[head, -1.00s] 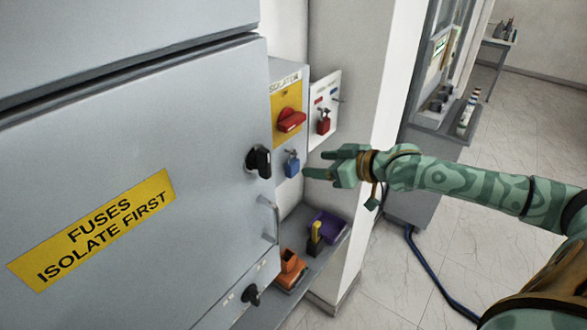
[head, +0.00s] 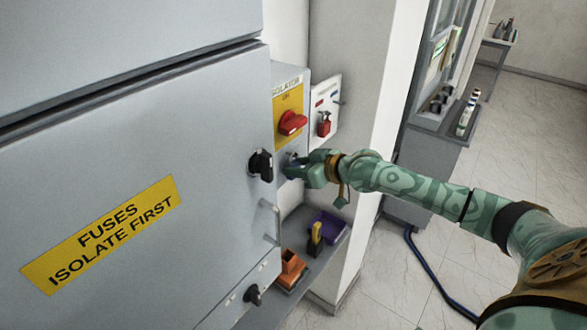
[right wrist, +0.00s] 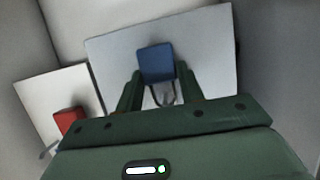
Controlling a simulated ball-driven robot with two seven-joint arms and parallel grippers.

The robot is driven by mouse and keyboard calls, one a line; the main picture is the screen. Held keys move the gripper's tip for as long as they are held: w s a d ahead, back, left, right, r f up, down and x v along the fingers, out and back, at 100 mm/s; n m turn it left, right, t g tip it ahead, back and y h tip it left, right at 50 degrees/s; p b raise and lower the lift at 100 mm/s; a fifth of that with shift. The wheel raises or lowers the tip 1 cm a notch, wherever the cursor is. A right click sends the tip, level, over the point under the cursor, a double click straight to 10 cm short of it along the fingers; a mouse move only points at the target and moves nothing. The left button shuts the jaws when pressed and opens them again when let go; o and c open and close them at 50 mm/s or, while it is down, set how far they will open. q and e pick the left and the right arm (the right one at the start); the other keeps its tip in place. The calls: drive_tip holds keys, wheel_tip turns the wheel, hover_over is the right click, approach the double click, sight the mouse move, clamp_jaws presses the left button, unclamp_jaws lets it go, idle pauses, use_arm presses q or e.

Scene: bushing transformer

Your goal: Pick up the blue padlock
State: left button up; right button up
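The blue padlock (right wrist: 156,63) hangs by its shackle on the isolator box (head: 291,85), below the red handle. In the right wrist view its body lies between the tips of my right gripper (right wrist: 158,78), one finger on each side, and the fingers look open around it. In the head view my right gripper (head: 290,169) is at the front of the isolator box and hides most of the padlock. My left gripper is not in view.
A red padlock (head: 324,126) hangs on the white panel (head: 328,93) to the right. A black knob (head: 261,165) on the grey cabinet (head: 130,150) is close to my gripper. A shelf below holds a purple bin (head: 329,226) and an orange item (head: 291,270).

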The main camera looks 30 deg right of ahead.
drive_tip(key=c, duration=0.4)
drive_tip(key=shift+w, duration=0.1)
drive_tip(key=shift+c, duration=0.2)
drive_tip(key=shift+r, duration=0.3)
drive_tip(key=s+d+r+p, duration=0.1)
drive_tip(key=s+d+p, duration=0.1)
drive_tip(key=s, duration=0.6)
drive_tip(key=s+d+r+p, duration=0.1)
drive_tip(key=s+d+p, duration=0.1)
drive_tip(key=s+d, duration=0.3)
drive_tip(key=s, duration=0.3)
drive_tip(key=shift+s+r, duration=0.15)
drive_tip(key=shift+s, duration=0.2)
